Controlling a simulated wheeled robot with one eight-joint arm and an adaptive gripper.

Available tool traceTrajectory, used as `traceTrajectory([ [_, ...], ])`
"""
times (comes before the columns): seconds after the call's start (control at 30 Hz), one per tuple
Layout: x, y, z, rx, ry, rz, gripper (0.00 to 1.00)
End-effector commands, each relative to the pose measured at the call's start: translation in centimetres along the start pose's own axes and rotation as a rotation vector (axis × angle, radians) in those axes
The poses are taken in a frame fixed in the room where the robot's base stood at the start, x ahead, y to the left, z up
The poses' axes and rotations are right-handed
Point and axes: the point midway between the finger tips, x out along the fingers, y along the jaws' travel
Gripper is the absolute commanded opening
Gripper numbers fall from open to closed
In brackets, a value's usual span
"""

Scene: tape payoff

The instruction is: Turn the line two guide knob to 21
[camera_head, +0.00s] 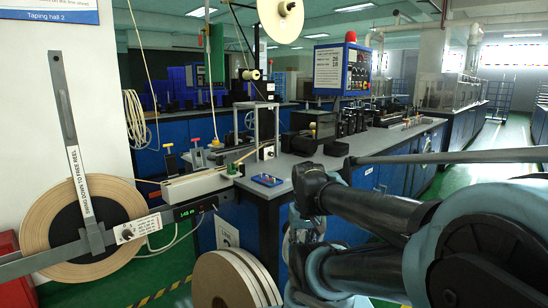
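A small round dark knob (127,235) sits on a pale plate with marks, on the grey bar (150,226) in front of the large tape reel at left. Its marks are too small to read, and I cannot tell whether it is the line two guide knob. Beside it on the bar is a dark display (195,208) with lit digits, perhaps 149. A white label (227,234) below the bench end seems to read LINE; its number is unclear. My arm (375,211) is folded at the right and lower middle, apart from the bar. My gripper cannot be made out.
The large tape reel (40,215) has a slanted grey lever across it. Another reel (225,280) stands low in front of the bench. T-handles, red (195,140) and yellow (168,146), rise behind the guide. Blue benches run back right; green floor is open at far right.

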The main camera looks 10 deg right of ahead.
Motion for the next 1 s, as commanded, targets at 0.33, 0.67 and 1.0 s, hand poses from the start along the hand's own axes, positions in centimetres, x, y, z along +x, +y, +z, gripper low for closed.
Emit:
traceTrajectory([
  [0.33,-3.9,7.5,-9.3,-0.257,0.256,0.303,0.28],
  [0.67,-16.1,16.0,-27.1,-0.967,0.483,1.011,0.28],
  [1.0,-23.3,13.3,-40.0,-1.875,0.371,1.687,0.28],
])
